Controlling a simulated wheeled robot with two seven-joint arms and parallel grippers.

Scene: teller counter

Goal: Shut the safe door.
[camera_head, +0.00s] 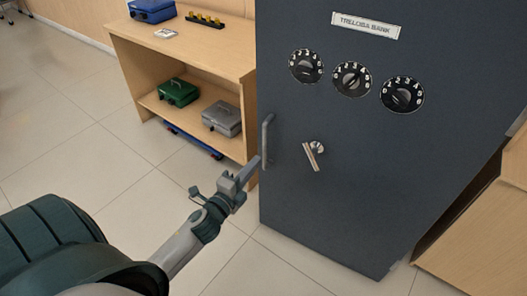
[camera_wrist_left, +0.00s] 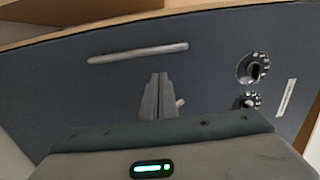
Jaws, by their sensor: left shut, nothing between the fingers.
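The safe door (camera_head: 370,150) is a large dark blue-grey panel in the head view, with a "TRELOSA BANK" plate, three black dials (camera_head: 352,79), a vertical bar handle (camera_head: 267,140) and a small silver lever (camera_head: 312,156). I cannot tell how far the door stands from its frame. My left gripper (camera_head: 255,168) is shut and empty, with its tips close to the handle's lower end near the door's left edge. In the left wrist view the shut fingers (camera_wrist_left: 158,82) point at the door face (camera_wrist_left: 90,85), below the handle (camera_wrist_left: 138,52). Contact is unclear. My right gripper is out of view.
A wooden shelf unit (camera_head: 190,45) stands to the left, holding a blue box (camera_head: 152,11), a green box (camera_head: 178,92) and a grey box (camera_head: 222,118). Wooden furniture (camera_head: 485,235) is at the right edge. The tiled floor (camera_head: 110,185) at left is clear.

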